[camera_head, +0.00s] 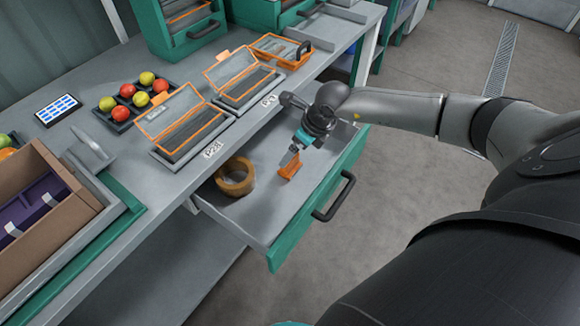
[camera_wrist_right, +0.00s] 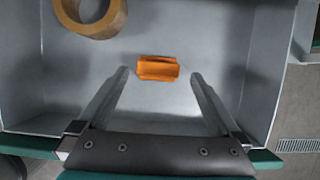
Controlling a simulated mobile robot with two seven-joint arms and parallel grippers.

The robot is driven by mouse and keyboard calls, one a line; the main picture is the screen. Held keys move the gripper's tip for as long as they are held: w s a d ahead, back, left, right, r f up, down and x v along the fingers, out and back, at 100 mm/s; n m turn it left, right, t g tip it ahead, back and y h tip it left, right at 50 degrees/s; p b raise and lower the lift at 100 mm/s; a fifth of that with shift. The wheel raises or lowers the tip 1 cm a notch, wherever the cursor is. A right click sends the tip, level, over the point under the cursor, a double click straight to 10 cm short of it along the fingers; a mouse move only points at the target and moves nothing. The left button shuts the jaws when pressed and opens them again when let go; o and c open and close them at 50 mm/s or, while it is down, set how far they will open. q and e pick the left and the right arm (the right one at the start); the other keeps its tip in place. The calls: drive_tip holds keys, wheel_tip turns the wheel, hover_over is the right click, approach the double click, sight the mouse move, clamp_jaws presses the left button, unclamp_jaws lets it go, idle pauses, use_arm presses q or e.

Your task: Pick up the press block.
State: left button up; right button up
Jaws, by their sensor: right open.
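The press block is probably the small orange block (camera_head: 291,168) lying in the open drawer (camera_head: 262,222). In the right wrist view the orange block (camera_wrist_right: 158,68) lies on the grey drawer floor, just ahead of and between my fingertips. My right gripper (camera_head: 289,158) reaches down into the drawer over the block. Its two fingers (camera_wrist_right: 159,74) are spread wide, with a gap on each side of the block and nothing held. My left gripper is not in view.
A tan ring, like a tape roll (camera_head: 236,177), lies in the drawer left of the block. The drawer walls and green front with black handle (camera_head: 334,196) surround the space.

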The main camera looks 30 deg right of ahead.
sight(290, 165)
drive_tip(key=shift+w+a+f, duration=0.1)
drive_tip(key=shift+w+f, duration=0.05)
drive_tip(key=shift+f, duration=0.4)
drive_tip(key=x, duration=0.1)
drive_tip(key=b+x, duration=0.1)
drive_tip(key=x, duration=0.1)
drive_tip(key=shift+f+b, duration=0.3)
drive_tip(key=shift+f, duration=0.1)
drive_tip(key=shift+a+f, duration=0.1)
drive_tip(key=shift+f, duration=0.2)
drive_tip(key=shift+w+f, duration=0.1)
drive_tip(key=c, duration=1.3)
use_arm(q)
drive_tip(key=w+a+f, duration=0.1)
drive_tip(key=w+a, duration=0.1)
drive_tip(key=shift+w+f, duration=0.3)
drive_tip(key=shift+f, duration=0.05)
use_arm(e)
drive_tip(key=shift+o, duration=0.2)
